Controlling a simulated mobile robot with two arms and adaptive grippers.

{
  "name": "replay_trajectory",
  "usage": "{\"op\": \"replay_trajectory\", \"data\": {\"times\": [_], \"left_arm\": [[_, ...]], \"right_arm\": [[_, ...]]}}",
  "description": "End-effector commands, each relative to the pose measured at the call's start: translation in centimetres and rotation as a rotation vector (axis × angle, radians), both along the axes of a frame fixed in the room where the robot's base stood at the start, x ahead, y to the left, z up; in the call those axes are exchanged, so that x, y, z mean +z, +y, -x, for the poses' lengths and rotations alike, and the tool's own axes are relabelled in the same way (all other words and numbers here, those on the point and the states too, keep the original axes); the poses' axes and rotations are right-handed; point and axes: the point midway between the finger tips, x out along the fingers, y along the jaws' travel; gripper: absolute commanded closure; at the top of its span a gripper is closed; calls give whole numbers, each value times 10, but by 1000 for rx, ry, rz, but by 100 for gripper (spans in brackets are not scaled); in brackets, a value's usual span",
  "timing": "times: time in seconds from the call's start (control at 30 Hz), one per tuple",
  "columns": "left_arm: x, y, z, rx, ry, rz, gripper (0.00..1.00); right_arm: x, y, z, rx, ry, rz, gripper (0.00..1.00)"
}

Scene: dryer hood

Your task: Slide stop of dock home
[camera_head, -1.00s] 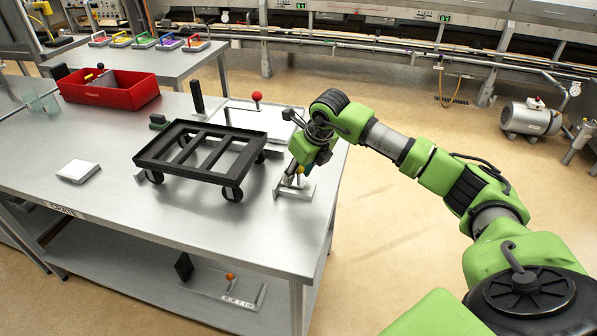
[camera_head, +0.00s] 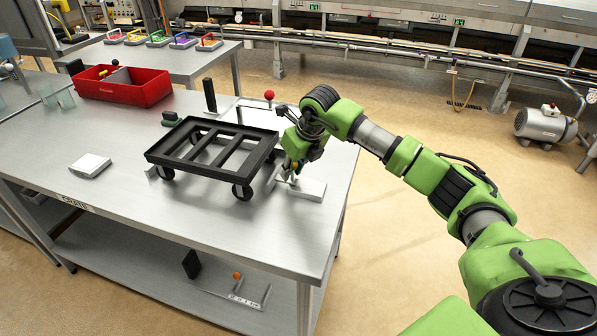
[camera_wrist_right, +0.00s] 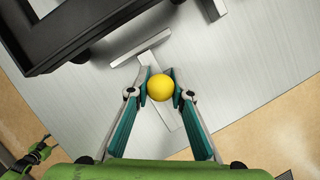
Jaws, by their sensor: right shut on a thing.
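The stop is a light grey T-shaped piece with a yellow ball knob (camera_wrist_right: 160,87). Its upright cross plate (camera_head: 273,178) stands beside the black wheeled frame (camera_head: 215,152). Its flat pale base strip (camera_head: 312,189) lies on the metal table (camera_head: 205,225), near the right edge. My right gripper (camera_head: 293,172) is over it, fingers pointing down. In the right wrist view its two teal-padded fingers are closed on both sides of the yellow knob. The gripper hides most of the knob in the head view. My left gripper is not in view.
A red ball knob (camera_head: 269,95) on a pale frame stands behind the wheeled frame. A red bin (camera_head: 120,88) is at the back left, a white block (camera_head: 90,165) at the front left. The lower shelf holds an orange knob (camera_head: 237,275). The table's front middle is clear.

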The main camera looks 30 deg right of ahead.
Motion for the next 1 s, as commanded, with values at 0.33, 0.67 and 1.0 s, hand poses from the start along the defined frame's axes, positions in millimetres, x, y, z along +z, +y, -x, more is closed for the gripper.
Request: {"op": "replay_trajectory", "data": {"times": [0.33, 0.67, 1.0], "left_arm": [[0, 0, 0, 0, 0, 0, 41], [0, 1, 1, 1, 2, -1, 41], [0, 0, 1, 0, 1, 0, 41]], "right_arm": [[1, -1, 0, 0, 0, 2, 63], [11, -2, 4, -1, -2, 2, 63], [75, -5, 29, -1, -4, 4, 63]]}}
